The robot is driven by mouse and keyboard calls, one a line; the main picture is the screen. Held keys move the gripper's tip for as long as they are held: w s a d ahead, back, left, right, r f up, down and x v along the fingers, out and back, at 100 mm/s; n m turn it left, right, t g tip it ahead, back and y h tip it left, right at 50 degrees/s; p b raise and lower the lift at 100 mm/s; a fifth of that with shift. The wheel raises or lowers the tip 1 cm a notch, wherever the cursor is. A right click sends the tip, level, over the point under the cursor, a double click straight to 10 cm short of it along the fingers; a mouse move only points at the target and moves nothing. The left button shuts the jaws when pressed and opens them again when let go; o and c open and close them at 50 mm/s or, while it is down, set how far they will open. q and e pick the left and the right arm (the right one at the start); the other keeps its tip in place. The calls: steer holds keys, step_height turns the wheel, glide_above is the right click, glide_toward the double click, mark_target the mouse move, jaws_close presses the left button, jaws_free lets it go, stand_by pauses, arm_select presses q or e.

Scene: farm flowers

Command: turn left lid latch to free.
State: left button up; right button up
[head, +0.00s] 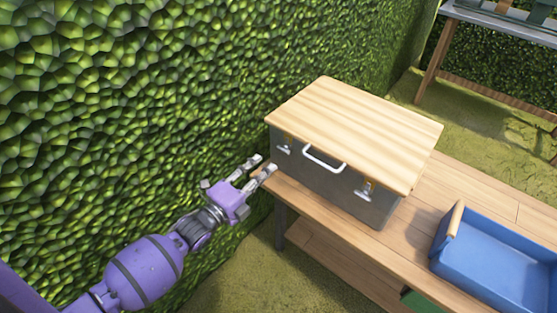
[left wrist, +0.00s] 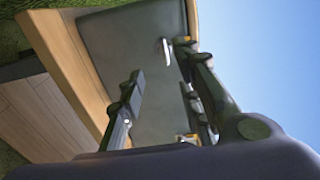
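A grey metal box (head: 335,184) with a striped wooden lid (head: 355,128) stands on a wooden bench. Its front has a left lid latch (head: 283,150), a white handle (head: 323,160) and a right lid latch (head: 365,191). My left gripper (head: 261,166) is open and empty, just left of the box front, apart from the left latch. In the left wrist view my left gripper (left wrist: 160,68) has its fingers spread before the grey box panel (left wrist: 132,45). A small pale metal fitting shows between the fingertips; I cannot tell which. My right gripper is not in view.
The wooden bench (head: 467,188) carries a blue tray (head: 495,262) with a wooden handle, right of the box. A green hedge (head: 130,110) rises close behind my left arm. Another table (head: 500,22) stands at the back right. Space before the box front is clear.

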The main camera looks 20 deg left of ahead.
mark_target(285, 149)
arm_select(q)
steer(key=x, duration=0.8)
steer(key=shift+r, duration=0.2)
steer(key=shift+c, duration=0.4)
jaws_close()
